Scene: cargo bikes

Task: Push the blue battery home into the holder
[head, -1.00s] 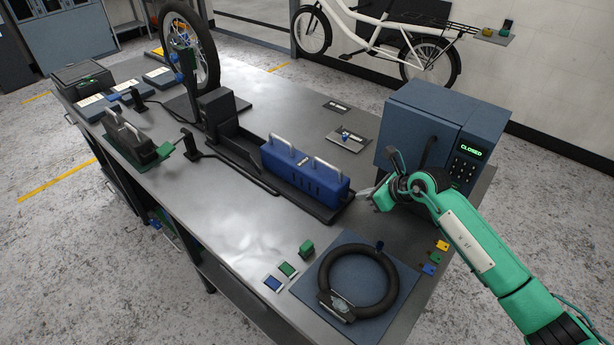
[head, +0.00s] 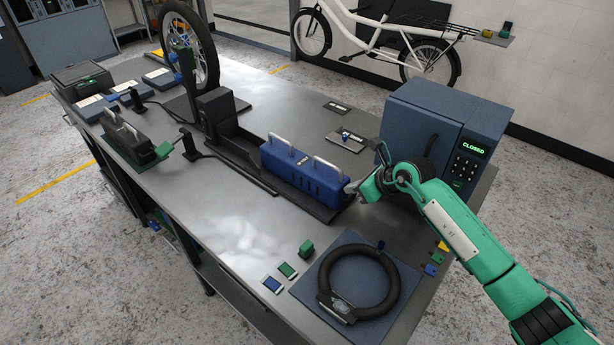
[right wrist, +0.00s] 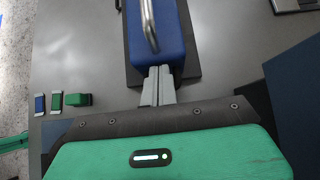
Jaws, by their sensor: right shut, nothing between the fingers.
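The blue battery (head: 300,178) has two silver handles on top. It lies in the right part of the long black holder (head: 238,150). A stretch of bare holder channel lies between the battery and the holder's tall end block (head: 215,113). My right gripper (head: 351,188) is at the battery's right end face. In the right wrist view, its shut, empty fingertips (right wrist: 160,71) meet or nearly meet the end of the battery (right wrist: 172,40); I cannot tell whether they touch. My left gripper is not in view.
A dark blue cabinet (head: 450,130) marked CLOSED stands close behind my right arm. A black ring lock (head: 325,290) lies on a blue mat at the front right.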

